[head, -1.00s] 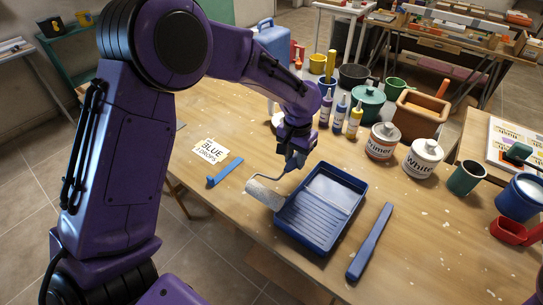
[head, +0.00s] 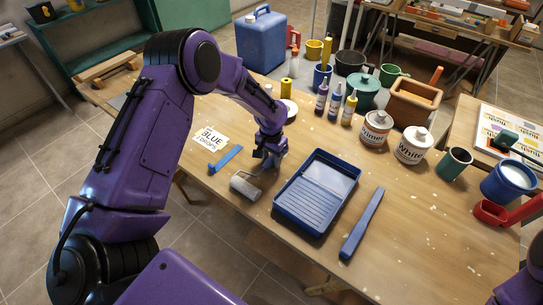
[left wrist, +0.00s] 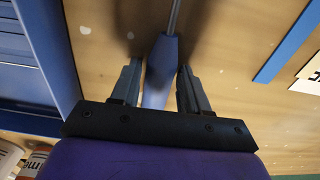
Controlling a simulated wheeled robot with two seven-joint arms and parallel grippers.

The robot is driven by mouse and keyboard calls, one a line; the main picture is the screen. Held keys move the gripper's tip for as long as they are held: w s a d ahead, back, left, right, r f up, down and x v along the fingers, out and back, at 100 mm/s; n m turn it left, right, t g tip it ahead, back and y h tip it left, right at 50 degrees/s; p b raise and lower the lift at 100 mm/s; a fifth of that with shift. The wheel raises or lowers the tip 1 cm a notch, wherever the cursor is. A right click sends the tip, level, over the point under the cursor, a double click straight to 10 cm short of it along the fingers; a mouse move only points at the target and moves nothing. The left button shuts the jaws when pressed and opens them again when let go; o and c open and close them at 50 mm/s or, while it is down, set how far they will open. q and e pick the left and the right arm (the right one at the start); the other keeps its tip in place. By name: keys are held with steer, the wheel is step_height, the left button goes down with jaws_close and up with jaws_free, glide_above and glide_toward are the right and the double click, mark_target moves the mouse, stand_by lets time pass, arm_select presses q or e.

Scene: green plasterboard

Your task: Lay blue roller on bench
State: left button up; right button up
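The blue roller has a grey sleeve (head: 246,186) resting at or just above the bench, left of the blue tray; I cannot tell whether it touches. In the head view my left gripper (head: 268,159) is low over the bench (head: 222,196) and partly hides the handle. My right gripper is not in view.
The blue paint tray (head: 316,194) is just right of the roller. A blue strip (head: 226,159) and a "BLUE" card (head: 208,138) lie left. A blue stick (head: 361,224) lies right of the tray. Bottles, tins and pots crowd the back. Open bench lies near the front left edge.

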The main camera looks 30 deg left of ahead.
mark_target(271, 159)
arm_select(q)
steer(key=shift+o, duration=0.3)
steer(key=shift+s+r, duration=0.1)
steer(key=shift+s, duration=0.1)
steer(key=shift+r, duration=0.1)
steer(key=shift+w+r, duration=0.15)
steer(key=shift+r, duration=0.25)
step_height(271, 159, up, 11)
steer(key=b, duration=0.3)
